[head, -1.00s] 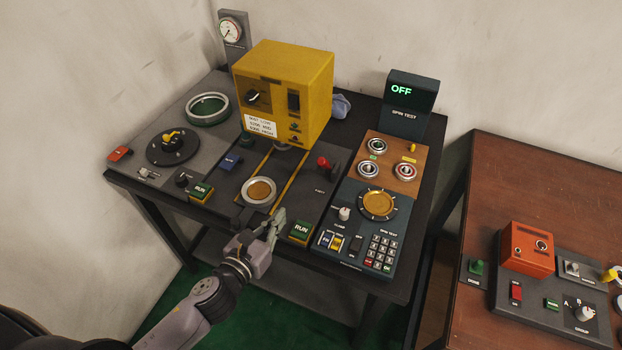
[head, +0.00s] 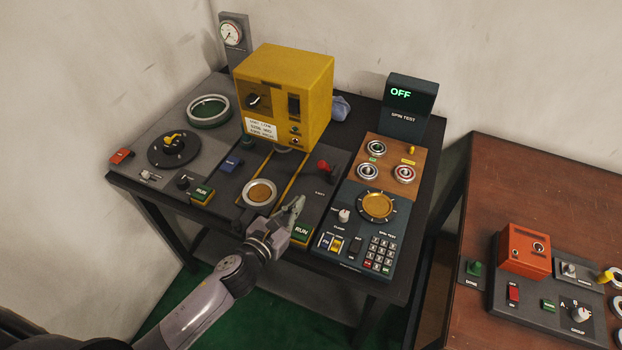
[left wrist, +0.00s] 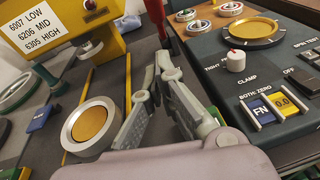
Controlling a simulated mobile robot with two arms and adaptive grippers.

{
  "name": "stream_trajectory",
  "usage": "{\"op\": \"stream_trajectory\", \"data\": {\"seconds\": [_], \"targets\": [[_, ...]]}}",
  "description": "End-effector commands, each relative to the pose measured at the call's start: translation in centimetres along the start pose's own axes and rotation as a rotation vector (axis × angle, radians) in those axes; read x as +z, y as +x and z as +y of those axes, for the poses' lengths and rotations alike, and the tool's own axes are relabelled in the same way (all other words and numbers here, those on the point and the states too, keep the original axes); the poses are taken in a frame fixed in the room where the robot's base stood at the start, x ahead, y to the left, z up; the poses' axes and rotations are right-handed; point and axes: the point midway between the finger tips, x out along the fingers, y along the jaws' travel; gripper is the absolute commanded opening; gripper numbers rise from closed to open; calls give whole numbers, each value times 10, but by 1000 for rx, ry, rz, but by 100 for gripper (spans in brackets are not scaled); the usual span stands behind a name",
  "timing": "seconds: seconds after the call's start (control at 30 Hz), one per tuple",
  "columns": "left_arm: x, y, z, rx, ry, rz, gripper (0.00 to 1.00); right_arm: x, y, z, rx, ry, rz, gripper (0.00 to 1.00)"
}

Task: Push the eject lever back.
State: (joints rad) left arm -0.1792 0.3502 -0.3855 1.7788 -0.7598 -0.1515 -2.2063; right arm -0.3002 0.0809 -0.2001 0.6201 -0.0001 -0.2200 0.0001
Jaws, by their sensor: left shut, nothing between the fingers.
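The eject lever has a red knob (head: 323,167) and stands to the right of the yellow press, near a small label. It also shows at the top of the left wrist view as a red lever (left wrist: 154,22). My left gripper (head: 298,204) is shut and empty. It is above the front of the press panel, on the near side of the lever. In the left wrist view its fingertips (left wrist: 161,76) come together just below the red lever in the picture; whether they touch it I cannot tell. My right gripper is not in view.
A yellow press (head: 285,90) stands behind the panel. A bearing ring (head: 246,193) lies left of my gripper. A green RUN button (head: 301,233) is close to the fingers. The spin test panel (head: 352,208) is to the right. A brown table (head: 560,190) stands further right.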

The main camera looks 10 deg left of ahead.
Motion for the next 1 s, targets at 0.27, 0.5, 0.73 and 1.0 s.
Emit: {"op": "stream_trajectory", "data": {"seconds": [0.27,0.5,0.73,1.0], "targets": [[14,49,0,-1,-2,-3,0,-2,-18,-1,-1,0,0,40],[27,66,0,0,0,1,0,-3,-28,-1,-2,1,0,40],[28,69,0,-1,-1,1,0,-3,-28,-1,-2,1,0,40],[29,70,0,-1,0,0,0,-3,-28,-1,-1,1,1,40]]}}
